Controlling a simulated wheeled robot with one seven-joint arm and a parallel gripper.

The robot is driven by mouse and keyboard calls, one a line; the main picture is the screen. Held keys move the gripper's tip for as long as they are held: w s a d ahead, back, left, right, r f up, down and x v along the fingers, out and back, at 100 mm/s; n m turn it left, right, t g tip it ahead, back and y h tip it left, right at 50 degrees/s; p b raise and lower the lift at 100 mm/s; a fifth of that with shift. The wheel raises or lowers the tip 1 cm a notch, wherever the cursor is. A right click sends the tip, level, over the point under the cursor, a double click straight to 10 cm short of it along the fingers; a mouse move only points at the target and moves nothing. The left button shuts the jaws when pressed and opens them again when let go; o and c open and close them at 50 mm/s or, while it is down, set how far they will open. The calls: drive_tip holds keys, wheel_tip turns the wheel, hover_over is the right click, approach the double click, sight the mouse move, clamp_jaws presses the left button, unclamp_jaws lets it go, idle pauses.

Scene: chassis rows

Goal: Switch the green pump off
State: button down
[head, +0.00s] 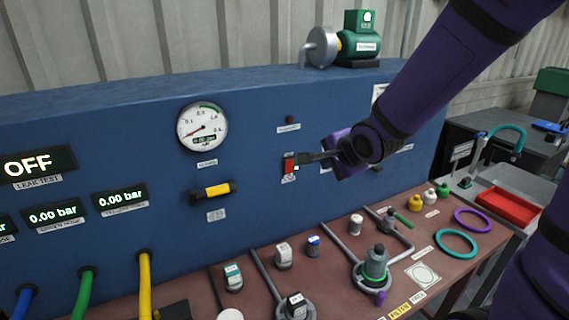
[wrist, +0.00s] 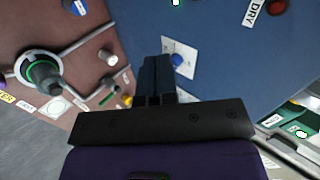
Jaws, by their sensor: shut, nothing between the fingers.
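The green pump (head: 362,40) stands on top of the blue panel, with a grey round housing at its left side. A small red switch (head: 289,164) with a label beneath it sits on the panel face below the pump. In the wrist view my gripper (wrist: 157,62) points along the blue panel.
A dark red lamp (head: 289,119) is above the switch. A round gauge (head: 202,127) and a yellow-banded handle (head: 217,190) are to the left. The brown bench (head: 330,275) below holds pipes, fittings and rings. A display (head: 32,164) reads OFF, labelled leak test.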

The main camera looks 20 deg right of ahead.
drive_tip(key=shift+w+a+f+m+y, duration=0.3)
drive_tip(key=shift+w+a+f+m, duration=0.15)
drive_tip(key=shift+w+a, duration=0.25)
drive_tip(key=shift+f, duration=0.1)
approach(291, 166)
drive_tip(key=x, duration=0.6)
drive_tip(key=shift+s+d+f, duration=0.1)
drive_tip(key=shift+s+f, duration=0.1)
drive_tip(key=shift+f, duration=0.1)
drive_tip(key=shift+w, duration=0.4)
